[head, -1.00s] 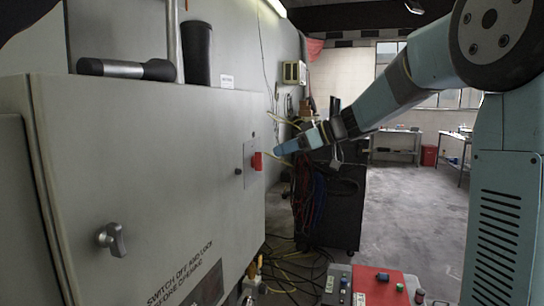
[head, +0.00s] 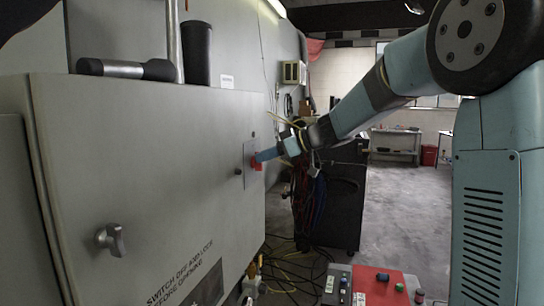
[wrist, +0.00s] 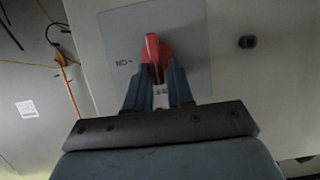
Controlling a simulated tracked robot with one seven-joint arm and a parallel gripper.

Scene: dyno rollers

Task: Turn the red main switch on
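The red main switch (wrist: 152,48) sits on a pale plate (wrist: 190,30) on the grey cabinet's front. In the wrist view its handle stands about upright in the picture, with an inverted "ON" mark to its left. In the head view the switch (head: 258,166) is partly hidden by my gripper (head: 262,156). My gripper (wrist: 157,72) is at the switch, its two blue fingers on either side of the red part. A gap shows between the fingers, and I see no clear grip. Another small label between them is unreadable.
The grey cabinet (head: 150,150) has a latch handle (head: 112,240) and a warning label. A dark knob (wrist: 247,42) is beside the switch plate. A button panel (head: 375,285) stands at lower right. Cables lie on the floor beyond; open floor is at right.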

